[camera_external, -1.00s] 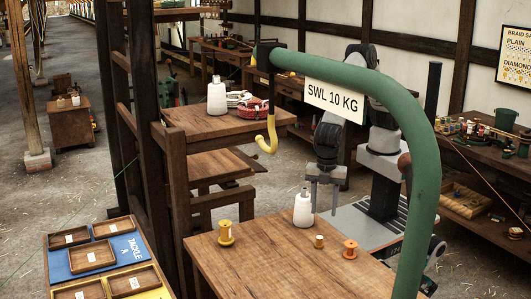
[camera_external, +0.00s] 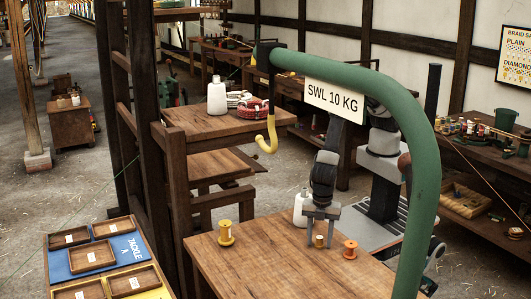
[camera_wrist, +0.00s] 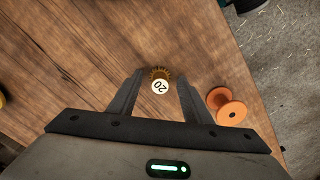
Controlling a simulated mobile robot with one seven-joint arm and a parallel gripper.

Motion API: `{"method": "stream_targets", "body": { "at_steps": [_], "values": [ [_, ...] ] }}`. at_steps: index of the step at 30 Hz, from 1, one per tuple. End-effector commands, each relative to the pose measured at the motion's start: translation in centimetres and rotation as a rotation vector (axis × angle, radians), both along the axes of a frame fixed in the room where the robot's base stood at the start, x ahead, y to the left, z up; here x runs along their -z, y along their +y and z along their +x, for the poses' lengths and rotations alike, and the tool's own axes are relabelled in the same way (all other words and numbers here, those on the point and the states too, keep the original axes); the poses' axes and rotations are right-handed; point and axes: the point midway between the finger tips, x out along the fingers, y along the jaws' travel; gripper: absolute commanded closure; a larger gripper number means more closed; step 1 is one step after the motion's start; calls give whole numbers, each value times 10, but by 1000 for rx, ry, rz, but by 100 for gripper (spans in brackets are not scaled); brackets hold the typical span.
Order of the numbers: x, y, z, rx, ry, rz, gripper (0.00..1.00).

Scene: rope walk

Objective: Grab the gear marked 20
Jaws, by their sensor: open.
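The gear marked 20 (camera_wrist: 159,73) shows in the wrist view as a small brass toothed wheel with a white round label. It lies on the wooden table (camera_wrist: 70,70), between my gripper's fingertips (camera_wrist: 160,84) in the picture. In the external view the gear (camera_external: 319,241) is a small brass-coloured piece on the table, with my gripper (camera_external: 321,238) down around or just above it. My gripper is open and empty. I cannot tell how much height is left between fingers and gear.
An orange spool (camera_wrist: 226,107) stands close right of my gripper, and also in the external view (camera_external: 350,249). A white bottle (camera_external: 300,206) stands just behind my gripper. A yellow spool (camera_external: 226,233) is to the left. The table (camera_external: 265,262) front is clear.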

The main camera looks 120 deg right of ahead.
Motion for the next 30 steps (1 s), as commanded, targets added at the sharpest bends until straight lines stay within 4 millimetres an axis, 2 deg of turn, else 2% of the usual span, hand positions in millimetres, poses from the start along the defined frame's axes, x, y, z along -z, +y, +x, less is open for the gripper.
{"method": "stream_targets", "body": {
  "at_steps": [6, 8, 14, 15, 23, 26, 30],
  "values": [
    [2, 0, 1, 0, -1, 0, 55],
    [2, 0, 1, 0, -1, 0, 64],
    [2, 0, 1, 0, -1, 0, 98],
    [2, 0, 1, 0, -2, 1, 100],
    [-2, 0, 1, 0, -3, 1, 100],
    [-16, 1, 2, 0, -4, 1, 100],
    [-44, 1, 2, 0, -6, 2, 100]
  ]
}}
